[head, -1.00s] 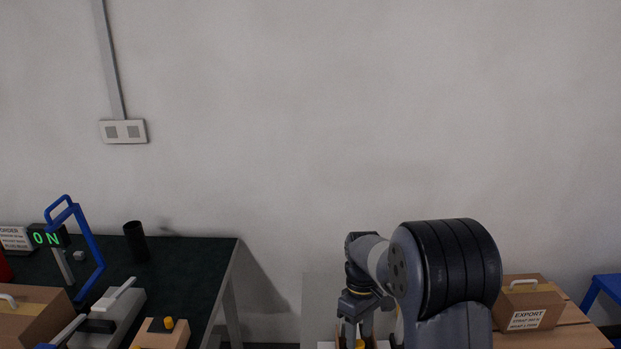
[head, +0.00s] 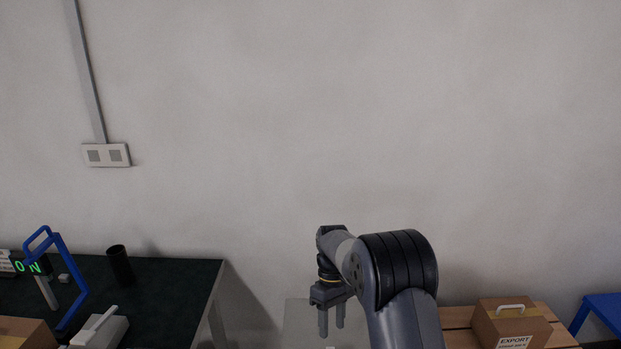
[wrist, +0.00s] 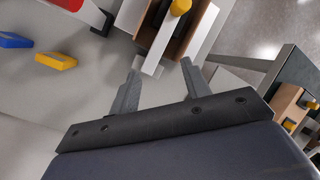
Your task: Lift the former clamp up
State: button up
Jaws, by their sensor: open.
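My gripper (head: 331,331) is open and empty, fingers pointing down, over a pale surface right of the dark bench in the head view. In the wrist view its two fingers (wrist: 161,66) are spread apart. Beyond them is a wood-and-white fixture (wrist: 172,35) with a yellow knob (wrist: 180,7), cut off by the top edge. I cannot tell which part is the former clamp, or whether a finger touches the fixture.
Yellow (wrist: 56,60) and blue (wrist: 14,40) blocks lie on the pale surface. The dark bench (head: 170,285) holds a blue frame (head: 66,270), a black cup (head: 119,266) and a grey lever device (head: 100,332). An export carton (head: 512,325) stands right on wooden slats.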

jog(key=shift+w, duration=0.3)
jog(key=shift+g, duration=0.3)
